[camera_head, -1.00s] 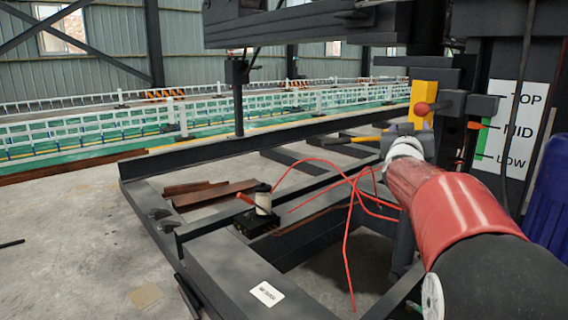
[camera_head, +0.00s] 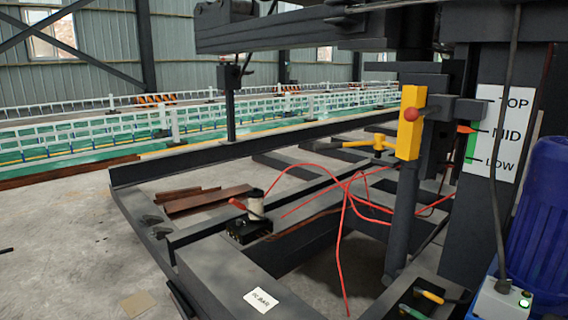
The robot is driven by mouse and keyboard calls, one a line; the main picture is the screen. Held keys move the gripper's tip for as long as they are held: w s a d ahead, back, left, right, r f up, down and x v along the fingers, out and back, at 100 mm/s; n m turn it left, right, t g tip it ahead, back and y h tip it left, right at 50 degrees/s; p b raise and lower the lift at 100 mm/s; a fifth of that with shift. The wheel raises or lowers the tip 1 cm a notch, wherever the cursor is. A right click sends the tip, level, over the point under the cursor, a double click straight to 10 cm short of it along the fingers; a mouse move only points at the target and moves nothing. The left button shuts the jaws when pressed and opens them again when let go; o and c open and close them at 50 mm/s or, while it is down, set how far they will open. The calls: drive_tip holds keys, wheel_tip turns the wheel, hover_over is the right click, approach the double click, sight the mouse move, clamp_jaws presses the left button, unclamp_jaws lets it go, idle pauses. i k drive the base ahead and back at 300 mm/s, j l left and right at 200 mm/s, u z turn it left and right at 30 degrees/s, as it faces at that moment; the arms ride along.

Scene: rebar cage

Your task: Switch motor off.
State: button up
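The blue motor (camera_head: 545,215) stands at the right edge, partly cut off by the frame. A small pale grey box (camera_head: 500,303) sits at its lower front, with a lit green round spot (camera_head: 525,303) on its face. A dark cable runs up from the box. The lower part of the box is cut off by the bottom edge. My gripper and arm are not in view.
A dark steel frame fills the middle, with an upright post carrying a yellow block and red knob (camera_head: 410,115). A TOP/MID/LOW sign (camera_head: 495,130) is behind. Red hoses (camera_head: 345,195) loop over the frame. A yellow-handled tool (camera_head: 431,297) lies near the box.

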sight(503, 286)
drive_tip(key=z, duration=1.45)
